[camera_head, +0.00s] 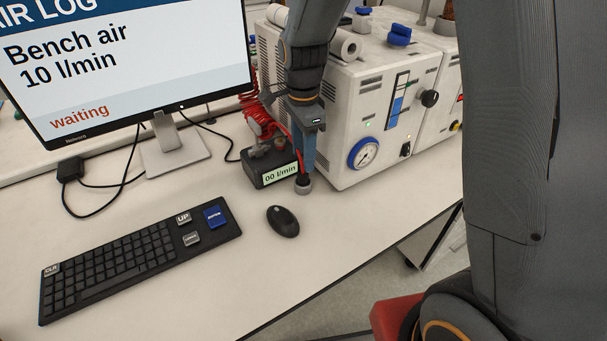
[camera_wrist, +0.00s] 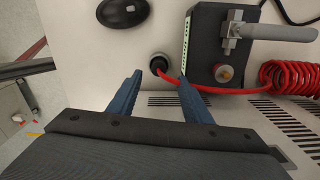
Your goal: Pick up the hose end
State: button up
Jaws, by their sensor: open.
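The hose end (camera_wrist: 159,63) is a dark round piece with the red hose (camera_wrist: 205,88) running from it to the right. In the head view the hose end (camera_head: 303,182) stands upright in a grey ring on the bench, beside the black flow meter box (camera_head: 262,169). My gripper (camera_wrist: 160,84) is open, its two blue fingers apart and pointing at the hose end, with nothing seen between the tips. In the head view my gripper (camera_head: 307,160) reaches down just above the hose end; one finger hides the other.
The flow meter box (camera_wrist: 222,50), with a metal fitting and red coil (camera_wrist: 292,76), is close to one finger. A white instrument (camera_head: 375,110) stands just right of my gripper. A mouse (camera_head: 283,221), keyboard (camera_head: 135,255) and monitor (camera_head: 125,65) are to the left.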

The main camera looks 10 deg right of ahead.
aim_at(302, 174)
jog(key=shift+s+a+f+p, duration=0.1)
jog(key=shift+f+p, duration=0.5)
jog(key=shift+f, duration=0.95)
jog(key=shift+s+f+p, duration=0.1)
jog(key=shift+f+p, duration=0.5)
jog(key=shift+f, duration=0.9)
grip_shut()
